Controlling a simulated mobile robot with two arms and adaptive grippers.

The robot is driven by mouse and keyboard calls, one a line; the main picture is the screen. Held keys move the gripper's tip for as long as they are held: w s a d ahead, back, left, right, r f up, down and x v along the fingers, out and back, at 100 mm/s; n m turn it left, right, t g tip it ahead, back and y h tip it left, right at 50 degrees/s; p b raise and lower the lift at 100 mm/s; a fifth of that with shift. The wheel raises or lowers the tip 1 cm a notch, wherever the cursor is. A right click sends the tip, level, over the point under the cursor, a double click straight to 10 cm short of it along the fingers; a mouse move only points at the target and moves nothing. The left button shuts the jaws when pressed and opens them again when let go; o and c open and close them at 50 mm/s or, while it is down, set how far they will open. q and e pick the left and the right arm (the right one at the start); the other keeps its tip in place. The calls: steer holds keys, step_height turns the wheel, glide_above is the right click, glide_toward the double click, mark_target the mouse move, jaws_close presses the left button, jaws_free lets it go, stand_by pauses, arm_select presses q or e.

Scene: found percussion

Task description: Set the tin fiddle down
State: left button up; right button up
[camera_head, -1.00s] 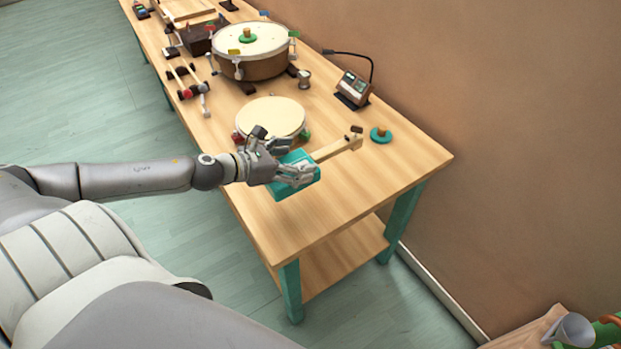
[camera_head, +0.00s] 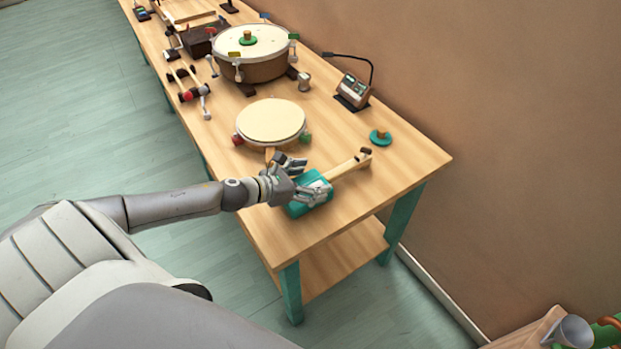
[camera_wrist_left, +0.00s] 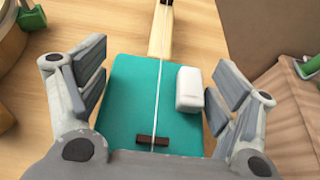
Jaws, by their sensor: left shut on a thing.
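The tin fiddle (camera_head: 322,203) has a teal box body and a pale wooden neck pointing up and right in the head view. My left gripper (camera_head: 304,178) is shut on its body, one finger group on each side. In the left wrist view the fiddle's teal face (camera_wrist_left: 130,110) lies between the fingers. It shows one string, a dark bridge (camera_wrist_left: 153,141) and a white block (camera_wrist_left: 189,89). The fiddle is over the near end of the wooden table (camera_head: 300,235). I cannot tell whether it touches the tabletop. My right gripper is out of view.
A round pale drum (camera_head: 271,120) stands just beyond the gripper. A teal disc with a knob (camera_head: 380,137) lies near the wall edge. A small device with a bent lamp (camera_head: 353,92) and a large drum (camera_head: 252,62) stand farther back. The table's near corner is clear.

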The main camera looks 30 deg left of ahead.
arm_select(q)
steer(key=shift+f, duration=0.1)
steer(key=o, duration=1.1)
steer(key=shift+r, duration=0.2)
steer(key=shift+s+a, duration=0.25)
steer(key=shift+s, duration=0.35)
steer(key=v, duration=0.3)
steer(key=shift+s+r+b, duration=0.1)
steer(key=shift+s+b, duration=0.05)
steer(key=shift+b, duration=0.2)
steer(key=v, duration=0.7)
steer(key=shift+r+p, duration=0.2)
steer(key=shift+p, duration=0.1)
steer(key=shift+s+a, duration=0.15)
